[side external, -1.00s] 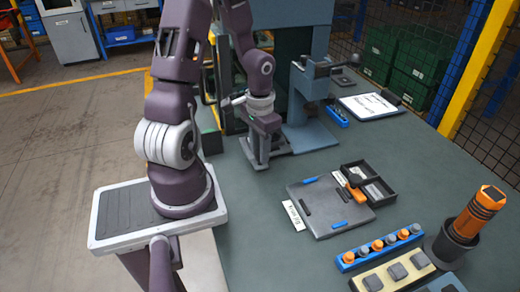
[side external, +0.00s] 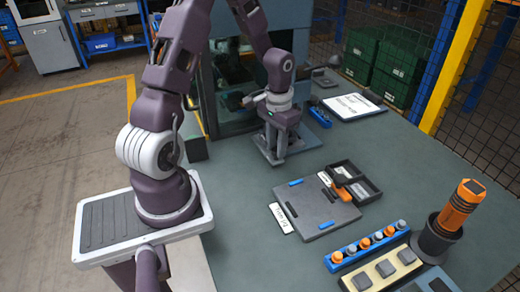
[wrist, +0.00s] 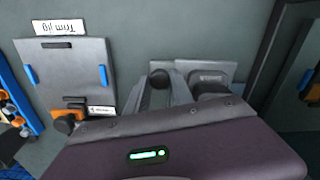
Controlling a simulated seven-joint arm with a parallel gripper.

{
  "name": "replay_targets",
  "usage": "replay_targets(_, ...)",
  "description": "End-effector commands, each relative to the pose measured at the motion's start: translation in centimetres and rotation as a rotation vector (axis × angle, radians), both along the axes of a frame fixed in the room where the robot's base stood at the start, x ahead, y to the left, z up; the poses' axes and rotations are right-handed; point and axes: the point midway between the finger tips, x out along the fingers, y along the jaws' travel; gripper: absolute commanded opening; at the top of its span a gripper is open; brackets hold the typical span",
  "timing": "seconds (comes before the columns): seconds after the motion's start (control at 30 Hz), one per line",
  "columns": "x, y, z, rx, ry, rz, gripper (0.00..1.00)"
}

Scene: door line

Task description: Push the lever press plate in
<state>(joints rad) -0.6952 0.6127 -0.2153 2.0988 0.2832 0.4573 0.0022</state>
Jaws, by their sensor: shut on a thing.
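The grey lever press plate (side external: 298,148) lies low on the bench, partly hidden by my gripper (side external: 273,157). In the wrist view a grey labelled plate (wrist: 222,68) shows just beyond the fingers. My gripper (wrist: 160,92) points down with its fingertips close to bench height. How this knob joins the plate is not clear. The press column is mostly hidden behind my arm. A dark press handle (side external: 322,76) sticks out to the right of my arm.
A grey trim jig board (side external: 316,208) lies in front, with a black two-part tray (side external: 362,186) beside it. A clipboard (side external: 352,106) and a blue rack (side external: 320,116) are behind right. A dark enclosure (side external: 232,75) stands behind left. Bench between board and gripper is clear.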

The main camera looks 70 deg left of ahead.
Motion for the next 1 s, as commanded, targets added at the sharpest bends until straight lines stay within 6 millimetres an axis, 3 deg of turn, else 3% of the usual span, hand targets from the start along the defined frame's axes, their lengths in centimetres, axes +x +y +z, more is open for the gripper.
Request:
replay_targets(0.33,0.6,0.1,0.1,0.003,-0.005,0.003,0.00)
replay_targets(0.37,0.6,0.1,0.1,0.003,-0.006,0.003,0.34)
replay_targets(0.43,0.5,0.1,0.1,0.002,-0.005,0.003,0.48)
replay_targets(0.47,0.5,0.1,0.0,0.002,-0.005,0.002,0.50)
replay_targets(0.77,0.4,0.0,0.2,0.002,-0.003,0.001,0.50)
replay_targets(1.0,0.5,0.1,4.8,0.004,-0.006,0.002,0.50)
